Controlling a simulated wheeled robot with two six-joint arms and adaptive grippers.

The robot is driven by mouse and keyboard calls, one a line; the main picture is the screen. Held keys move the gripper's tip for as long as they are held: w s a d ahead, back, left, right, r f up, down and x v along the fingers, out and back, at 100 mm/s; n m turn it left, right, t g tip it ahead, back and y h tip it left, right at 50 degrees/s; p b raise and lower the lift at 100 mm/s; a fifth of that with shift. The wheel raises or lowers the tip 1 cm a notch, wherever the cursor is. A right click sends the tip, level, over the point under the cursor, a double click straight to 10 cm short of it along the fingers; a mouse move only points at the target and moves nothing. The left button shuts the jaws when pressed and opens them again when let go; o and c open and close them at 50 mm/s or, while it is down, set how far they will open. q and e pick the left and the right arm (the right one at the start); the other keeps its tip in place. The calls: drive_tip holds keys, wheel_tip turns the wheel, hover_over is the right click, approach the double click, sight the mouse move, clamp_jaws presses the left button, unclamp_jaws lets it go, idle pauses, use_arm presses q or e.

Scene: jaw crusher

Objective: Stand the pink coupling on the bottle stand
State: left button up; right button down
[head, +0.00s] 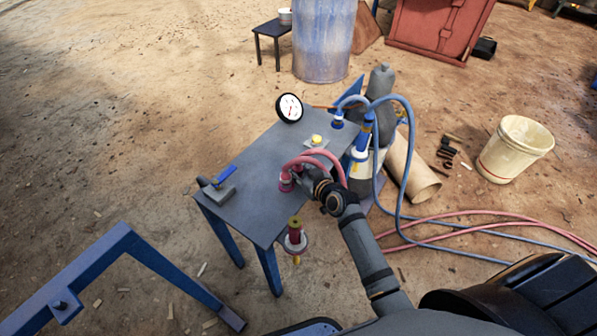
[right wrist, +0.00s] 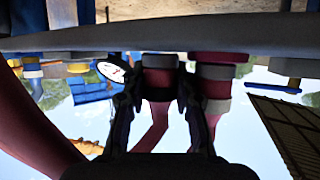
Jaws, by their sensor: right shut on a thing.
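My right gripper (head: 298,178) is shut on the pink coupling (head: 286,184), low over the near right part of the grey table (head: 245,170). In the right wrist view the coupling (right wrist: 160,80) is between the two fingers, upright against or just off the tabletop; I cannot tell which. A second pink or red fitting (right wrist: 217,75) with a white ring shows beside it. Pink hose (head: 318,155) arcs away to the right. The bottle stand is mostly hidden; a blue panel (head: 356,86) shows by the gas bottles (head: 382,82). My left gripper is not in view.
A blue coupling (head: 337,119) with a blue hose, a round gauge (head: 289,107), a yellow-topped piece (head: 317,141) and a blue-handled block (head: 219,187) are on the table. A pale bucket (head: 515,150) stands right.

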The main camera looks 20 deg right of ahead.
drive_tip(key=shift+f, duration=0.1)
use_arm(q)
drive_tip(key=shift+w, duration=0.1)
use_arm(e)
drive_tip(key=c, duration=1.3)
unclamp_jaws()
drive_tip(key=shift+c, duration=0.2)
